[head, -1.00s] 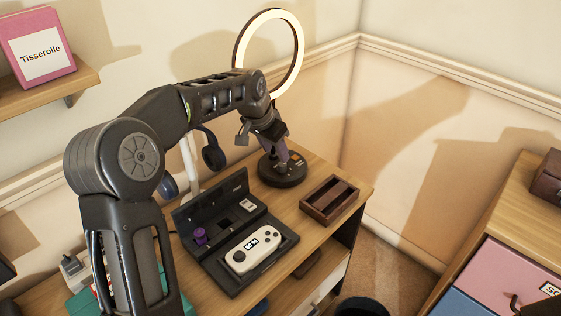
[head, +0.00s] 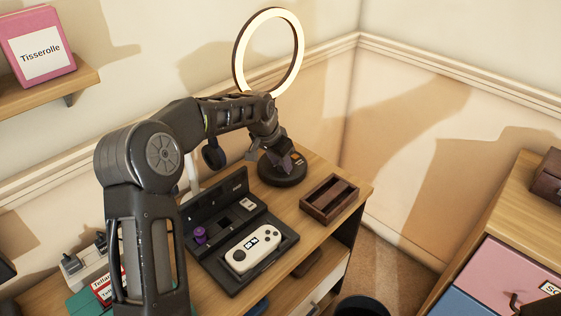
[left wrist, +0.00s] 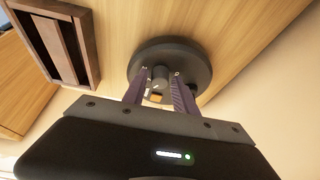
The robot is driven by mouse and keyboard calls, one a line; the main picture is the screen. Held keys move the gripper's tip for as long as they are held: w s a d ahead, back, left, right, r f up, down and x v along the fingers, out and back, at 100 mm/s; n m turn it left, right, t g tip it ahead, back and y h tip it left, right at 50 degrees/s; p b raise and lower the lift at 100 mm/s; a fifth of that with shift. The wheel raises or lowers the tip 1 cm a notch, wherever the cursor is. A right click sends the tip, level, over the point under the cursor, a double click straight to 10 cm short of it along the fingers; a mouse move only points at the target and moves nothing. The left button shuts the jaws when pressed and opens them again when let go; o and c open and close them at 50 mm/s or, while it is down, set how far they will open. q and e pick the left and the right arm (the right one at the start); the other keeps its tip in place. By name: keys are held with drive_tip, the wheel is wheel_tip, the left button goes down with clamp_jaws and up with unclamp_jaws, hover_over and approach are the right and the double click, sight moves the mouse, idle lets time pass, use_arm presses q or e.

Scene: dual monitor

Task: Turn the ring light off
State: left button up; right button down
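The ring light (head: 238,66) glows pale yellow, with its dark round base (head: 270,177) on the desk's far end. In the left wrist view the base (left wrist: 203,62) is a dark disc with a short round post (left wrist: 160,75) and a small orange-marked control (left wrist: 155,97) on it. My left gripper (head: 290,162) is over the base. In the left wrist view my left gripper (left wrist: 160,73) is open, its two purple fingers apart on either side of the post and control. I cannot tell whether they touch the base. My right gripper is not in view.
A brown divided wooden tray (head: 330,200) stands right of the base; it also shows in the left wrist view (left wrist: 90,55). The wall is close behind the desk.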

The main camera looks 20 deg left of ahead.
use_arm(q)
clamp_jaws()
